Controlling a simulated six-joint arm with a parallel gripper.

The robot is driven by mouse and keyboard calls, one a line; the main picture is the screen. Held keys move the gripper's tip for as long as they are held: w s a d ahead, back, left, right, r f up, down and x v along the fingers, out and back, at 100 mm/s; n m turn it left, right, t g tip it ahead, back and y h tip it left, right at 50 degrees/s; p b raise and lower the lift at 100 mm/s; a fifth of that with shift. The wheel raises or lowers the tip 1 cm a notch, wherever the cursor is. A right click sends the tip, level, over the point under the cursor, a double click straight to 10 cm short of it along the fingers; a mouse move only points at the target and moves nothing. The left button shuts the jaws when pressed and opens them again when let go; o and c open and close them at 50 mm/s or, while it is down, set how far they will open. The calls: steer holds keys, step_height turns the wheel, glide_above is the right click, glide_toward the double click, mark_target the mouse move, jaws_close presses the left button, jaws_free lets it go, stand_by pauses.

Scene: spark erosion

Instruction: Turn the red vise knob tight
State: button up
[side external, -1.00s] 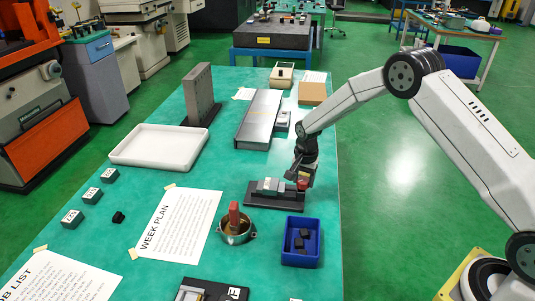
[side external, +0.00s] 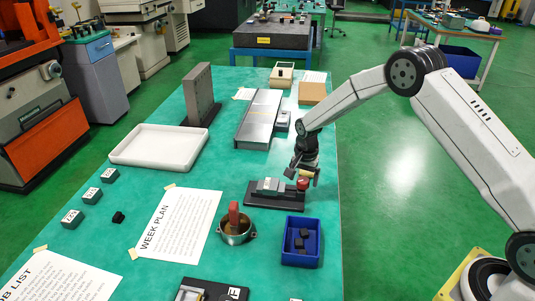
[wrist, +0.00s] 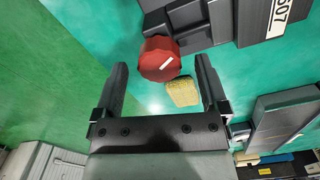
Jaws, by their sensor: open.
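The vise's red knob (side external: 303,183) sits at the right end of the dark vise base (side external: 262,199), beside the grey jaws (side external: 269,185). In the wrist view the faceted knob (wrist: 158,60) carries a white mark, tilted up to the right. My gripper (side external: 303,174) is just above the knob. In the wrist view its open fingers (wrist: 160,66) are spread to either side of the knob, with clear gaps and no visible contact. Part of the vise (wrist: 197,22) shows beyond the knob.
A yellow-tan block (wrist: 182,92) lies near the knob. A blue bin (side external: 287,256) with dark pieces and a metal pot (side external: 248,233) with a red piece stand in front of the vise. A long grey plate (side external: 250,130) lies behind. Open floor is right of the table.

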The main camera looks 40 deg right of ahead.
mark_target(303, 180)
steer(key=shift+r, duration=3.6)
steer(key=shift+s+a+r, duration=0.1)
steer(key=shift+s+r, duration=0.15)
steer(key=shift+s, duration=0.1)
steer(key=s+a+r+n+t, duration=0.1)
steer(key=s+n, duration=0.5)
steer(key=s, duration=0.6)
steer(key=s+a+r+n+t, duration=0.1)
steer(key=s+r+n, duration=0.3)
steer(key=s, duration=0.8)
steer(key=shift+s+a+r+n+t, duration=0.15)
steer(key=shift+a+r+n+t, duration=0.2)
steer(key=shift+a+n, duration=0.65)
